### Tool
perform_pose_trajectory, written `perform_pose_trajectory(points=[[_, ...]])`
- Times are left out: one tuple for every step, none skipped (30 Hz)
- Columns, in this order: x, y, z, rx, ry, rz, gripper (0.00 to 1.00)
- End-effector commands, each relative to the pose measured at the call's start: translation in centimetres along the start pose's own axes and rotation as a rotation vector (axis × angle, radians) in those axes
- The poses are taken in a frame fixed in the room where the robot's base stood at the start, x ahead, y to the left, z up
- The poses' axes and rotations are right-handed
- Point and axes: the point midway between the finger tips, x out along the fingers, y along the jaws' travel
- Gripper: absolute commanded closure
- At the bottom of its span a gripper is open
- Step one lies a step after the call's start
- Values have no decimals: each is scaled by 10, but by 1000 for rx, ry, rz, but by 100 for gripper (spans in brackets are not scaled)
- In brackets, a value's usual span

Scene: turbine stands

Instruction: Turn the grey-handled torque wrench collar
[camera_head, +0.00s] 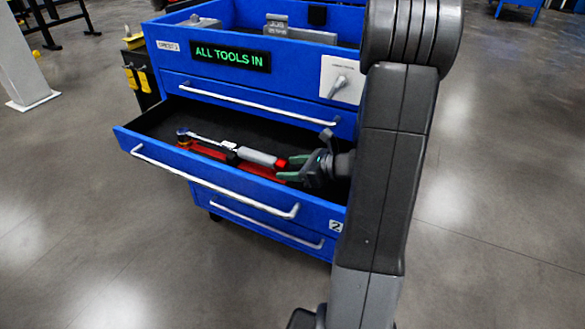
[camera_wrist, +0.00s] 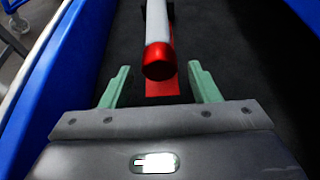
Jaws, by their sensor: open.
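The torque wrench (camera_head: 250,155) lies in the open drawer (camera_head: 215,175) of the blue cabinet, with a grey handle and a red end. Its head is at the left in the head view. In the wrist view the wrench (camera_wrist: 158,30) points toward me, with the red end collar (camera_wrist: 159,62) nearest. My gripper (camera_head: 283,170) is inside the drawer at the red end. In the wrist view my gripper (camera_wrist: 160,84) is open, its green fingers on either side of the line of the wrench, with gaps on both sides. The collar lies just beyond or level with the fingertips.
A red holder (camera_wrist: 163,90) lies under the wrench. The drawer's blue wall (camera_wrist: 60,70) runs close on the left in the wrist view. The cabinet's sign (camera_head: 230,55) reads "ALL TOOLS IN". Grey floor (camera_head: 500,170) is open at the right.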

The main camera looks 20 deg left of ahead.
Motion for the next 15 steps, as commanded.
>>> perform_pose_trajectory(points=[[0,0,0,0,0,0,45],[0,0,0,0,0,0,51],[0,0,0,0,0,0,58],[0,0,0,0,0,0,64],[0,0,0,0,0,0,70],[0,0,0,0,0,0,78],[0,0,0,0,0,0,84],[0,0,0,0,0,0,90],[0,0,0,0,0,0,90],[0,0,0,-1,0,0,90],[0,0,0,-3,0,-1,90],[0,0,-1,-10,0,-4,90],[0,0,-2,-20,-1,-8,90],[1,0,-2,-32,-1,-13,90],[1,0,-4,-56,-1,-22,90]])
